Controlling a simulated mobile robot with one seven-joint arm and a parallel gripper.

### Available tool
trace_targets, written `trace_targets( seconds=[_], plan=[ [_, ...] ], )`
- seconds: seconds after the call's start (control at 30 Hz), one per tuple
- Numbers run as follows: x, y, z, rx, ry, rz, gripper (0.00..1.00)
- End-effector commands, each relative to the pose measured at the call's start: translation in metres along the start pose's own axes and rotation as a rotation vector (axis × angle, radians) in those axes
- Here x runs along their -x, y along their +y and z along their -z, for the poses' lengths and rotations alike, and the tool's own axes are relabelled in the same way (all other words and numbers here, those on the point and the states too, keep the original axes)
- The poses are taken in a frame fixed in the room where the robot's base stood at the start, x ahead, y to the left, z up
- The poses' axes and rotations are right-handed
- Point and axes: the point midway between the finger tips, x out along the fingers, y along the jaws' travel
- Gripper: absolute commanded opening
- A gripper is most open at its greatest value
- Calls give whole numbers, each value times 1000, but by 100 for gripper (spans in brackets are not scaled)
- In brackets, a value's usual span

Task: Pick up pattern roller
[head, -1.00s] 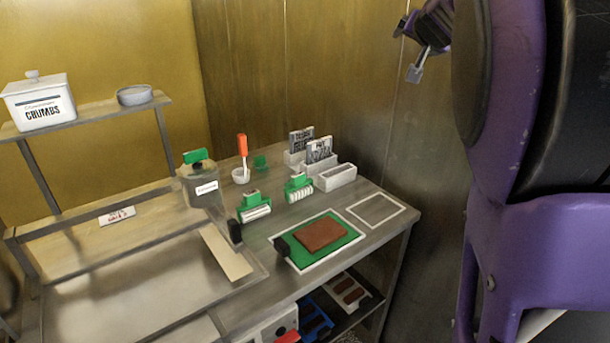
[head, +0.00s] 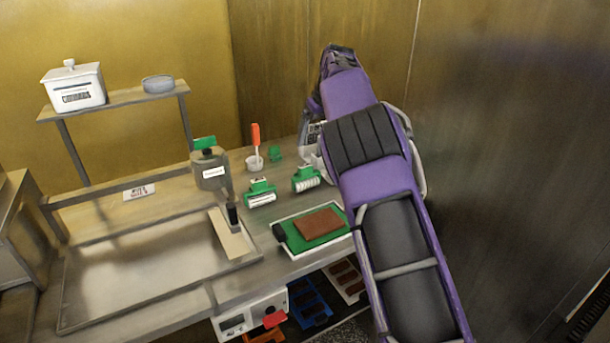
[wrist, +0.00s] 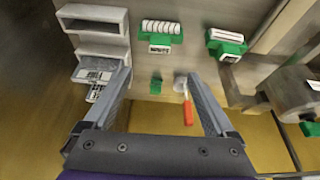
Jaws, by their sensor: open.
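Two green-handled rollers stand side by side on the bench. The right one (head: 306,179) has a ridged white drum; it also shows at top centre in the wrist view (wrist: 160,28). The left one (head: 261,193) has a white drum with a dark lengthwise stripe; it also shows at upper right in the wrist view (wrist: 227,42). I cannot read their labels. My gripper (wrist: 160,77) is open and empty in the wrist view, with the rollers beyond its fingertips. In the head view my purple arm reaches over the bench's right side and hides the gripper.
A green mat (head: 293,238) with a brown slab lies in front.

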Motion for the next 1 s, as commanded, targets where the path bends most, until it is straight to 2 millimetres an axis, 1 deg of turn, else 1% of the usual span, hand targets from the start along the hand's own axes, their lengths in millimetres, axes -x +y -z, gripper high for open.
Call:
trace_targets(
  seconds=[0.03,0.1,0.2,0.3,0.57,0.73,0.83,1.0],
  plan=[
    [-14,0,-1,1,-5,0,90],
    [-29,0,-1,1,-4,-1,90],
    [-48,0,0,1,-2,-2,90],
    [-64,0,0,1,-1,-1,90],
    [-83,0,0,1,0,-2,90],
    [-108,0,-3,1,-2,-3,90],
    [-120,1,-2,1,0,-3,90],
    [-128,1,-2,-1,1,-3,90]
  ],
)
